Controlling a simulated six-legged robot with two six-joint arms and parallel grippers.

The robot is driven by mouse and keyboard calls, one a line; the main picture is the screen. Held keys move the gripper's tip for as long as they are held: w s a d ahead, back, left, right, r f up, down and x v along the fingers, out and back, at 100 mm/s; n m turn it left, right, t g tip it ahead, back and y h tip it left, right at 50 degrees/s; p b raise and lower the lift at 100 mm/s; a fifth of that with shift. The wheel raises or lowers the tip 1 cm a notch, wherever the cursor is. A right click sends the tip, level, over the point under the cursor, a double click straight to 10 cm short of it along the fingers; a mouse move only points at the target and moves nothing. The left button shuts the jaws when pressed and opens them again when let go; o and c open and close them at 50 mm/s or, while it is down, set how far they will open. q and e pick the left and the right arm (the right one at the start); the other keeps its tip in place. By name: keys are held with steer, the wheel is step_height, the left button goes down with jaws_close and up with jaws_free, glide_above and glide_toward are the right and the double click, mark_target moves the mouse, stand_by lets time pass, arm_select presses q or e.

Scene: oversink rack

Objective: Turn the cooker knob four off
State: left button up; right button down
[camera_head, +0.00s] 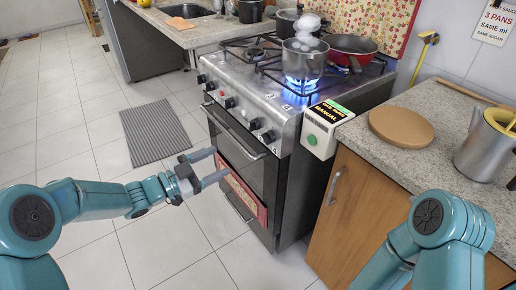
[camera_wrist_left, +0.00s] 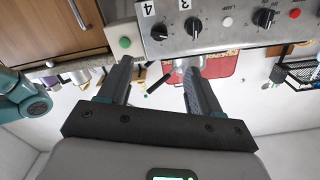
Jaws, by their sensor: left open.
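The cooker (camera_head: 240,130) has a row of black knobs on its steel front panel. The rightmost knob (camera_head: 267,136) is near the white control box. In the left wrist view, which is upside down, the label "4" sits beside a black knob (camera_wrist_left: 160,31), with the "3" knob (camera_wrist_left: 195,26) next to it. A blue flame (camera_head: 300,85) burns under the steel pot (camera_head: 303,62). My left gripper (camera_head: 206,169) is open and empty in front of the oven door, below the knobs; it also shows in the left wrist view (camera_wrist_left: 158,66). My right gripper is out of view.
A white box with a green button (camera_head: 325,125) is fixed at the cooker's right corner, beside knob four. A red cloth (camera_head: 243,195) hangs on the oven front. The counter holds a wooden board (camera_head: 401,127) and a metal jug (camera_head: 483,150).

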mark_target(264, 140)
arm_select(q)
steer(key=b+x, duration=0.1)
steer(key=x, duration=1.3)
steer(key=shift+w+d, duration=0.15)
steer(key=shift+d, duration=0.25)
steer(key=c, duration=1)
